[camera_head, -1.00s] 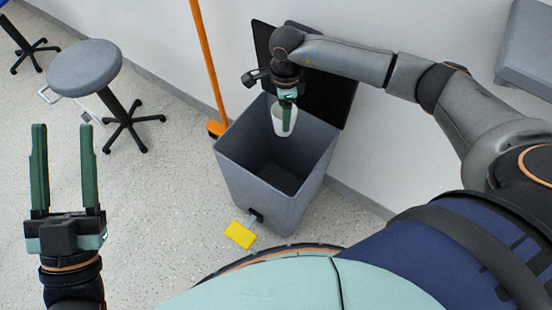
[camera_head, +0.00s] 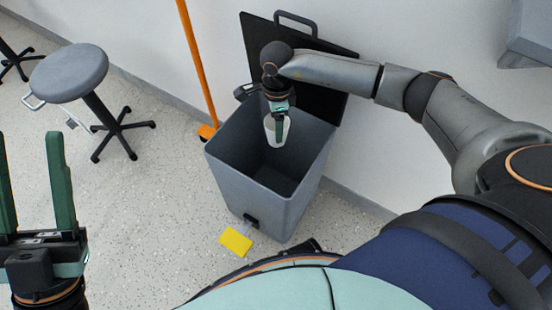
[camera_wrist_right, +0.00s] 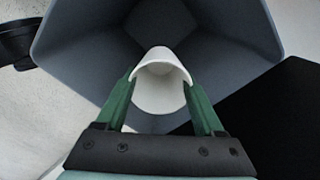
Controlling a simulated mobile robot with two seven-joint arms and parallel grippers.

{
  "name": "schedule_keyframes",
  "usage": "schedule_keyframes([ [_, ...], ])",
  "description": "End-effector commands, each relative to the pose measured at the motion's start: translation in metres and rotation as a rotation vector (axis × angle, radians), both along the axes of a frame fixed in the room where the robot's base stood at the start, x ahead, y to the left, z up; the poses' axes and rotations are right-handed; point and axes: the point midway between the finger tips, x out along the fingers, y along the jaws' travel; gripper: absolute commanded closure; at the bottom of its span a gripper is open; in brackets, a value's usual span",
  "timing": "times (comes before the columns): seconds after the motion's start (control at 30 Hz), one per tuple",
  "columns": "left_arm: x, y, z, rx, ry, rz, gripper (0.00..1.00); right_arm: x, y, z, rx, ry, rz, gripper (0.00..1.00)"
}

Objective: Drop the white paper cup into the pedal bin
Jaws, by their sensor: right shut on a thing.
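The white paper cup (camera_head: 284,131) is held in my right gripper (camera_head: 278,130), over the opening of the grey pedal bin (camera_head: 262,205). In the right wrist view the cup (camera_wrist_right: 160,82) sits between the two green fingers of the right gripper (camera_wrist_right: 160,95), with the bin's inside walls (camera_wrist_right: 100,52) around and beyond it. The bin's black lid (camera_head: 325,75) stands open against the wall. The yellow pedal (camera_head: 236,242) is at the bin's front foot. My left gripper (camera_head: 35,185) is open and empty at the left edge.
A grey stool (camera_head: 70,73) stands on the floor at the left, with part of another behind it. A grey box (camera_head: 530,40) is on the wall at upper right.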

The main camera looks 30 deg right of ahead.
Motion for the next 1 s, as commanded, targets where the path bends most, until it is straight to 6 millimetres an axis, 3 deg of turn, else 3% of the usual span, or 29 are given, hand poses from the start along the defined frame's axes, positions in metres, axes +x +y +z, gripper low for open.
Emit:
schedule_keyframes([
  [0.13,0.0,0.0,0.0,0.0,0.0,0.0,0.5,0.0,0.0,0.0,0.0,0.0,0.0,0.81],
  [0.17,0.0,0.0,0.0,0.0,0.0,0.0,0.5,0.0,0.0,0.0,0.0,0.0,0.0,0.27],
  [0.4,0.0,0.0,0.0,0.001,0.0,0.001,0.5,0.0,0.0,0.0,0.0,0.0,0.0,0.0],
  [0.73,0.0,0.0,0.004,0.003,-0.001,0.001,0.5,0.001,0.0,0.008,0.001,-0.001,0.0,0.0],
  [1.0,-0.001,0.001,0.022,0.019,-0.017,0.014,0.5,0.001,0.0,0.061,0.001,-0.003,0.0,0.0],
])
